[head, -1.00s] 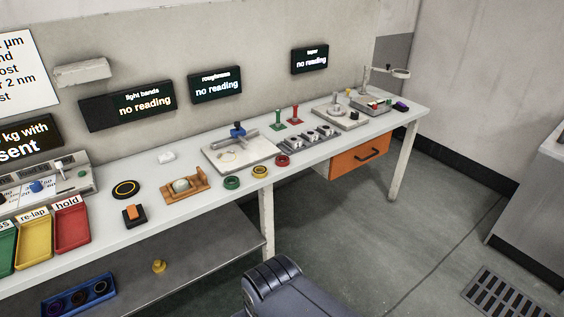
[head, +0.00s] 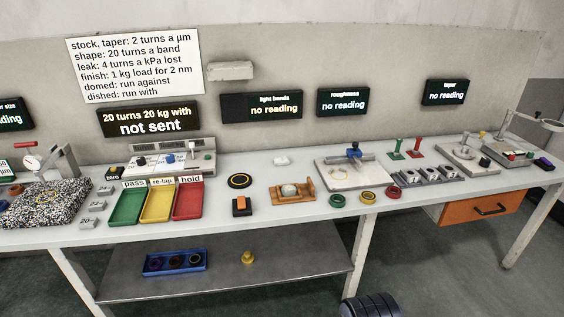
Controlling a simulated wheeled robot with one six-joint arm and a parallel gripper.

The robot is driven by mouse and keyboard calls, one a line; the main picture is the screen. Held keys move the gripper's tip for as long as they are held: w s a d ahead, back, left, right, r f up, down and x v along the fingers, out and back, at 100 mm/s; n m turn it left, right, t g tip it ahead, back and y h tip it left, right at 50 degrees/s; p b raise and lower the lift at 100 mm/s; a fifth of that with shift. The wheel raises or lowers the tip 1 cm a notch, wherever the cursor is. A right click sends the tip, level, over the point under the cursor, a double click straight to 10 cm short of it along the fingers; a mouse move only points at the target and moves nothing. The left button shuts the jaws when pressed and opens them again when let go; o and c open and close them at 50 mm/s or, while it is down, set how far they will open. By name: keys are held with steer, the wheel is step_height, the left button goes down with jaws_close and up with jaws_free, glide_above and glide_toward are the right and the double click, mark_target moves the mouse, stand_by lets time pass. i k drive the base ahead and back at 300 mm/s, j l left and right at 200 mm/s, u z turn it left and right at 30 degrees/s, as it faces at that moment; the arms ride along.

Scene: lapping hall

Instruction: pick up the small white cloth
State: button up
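The small white cloth is most likely the small white crumpled thing (head: 282,160) lying on the bench top near the wall, right of the coloured trays and below the light bands display. It is small in the head view, so its material is hard to tell. Nothing touches it. My gripper does not show in the head view.
A wooden cradle (head: 293,193) stands in front, and a flat plate (head: 353,172) lies to the right. Green, yellow and red trays (head: 187,201) stand further left.

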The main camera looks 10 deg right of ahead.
mark_target(283, 160)
steer(key=i+l+u, duration=0.2)
steer(key=i+l, duration=0.35)
steer(key=i, duration=0.3)
steer(key=i+l+u, duration=0.2)
steer(key=i+l, duration=0.45)
steer(key=i, duration=0.2)
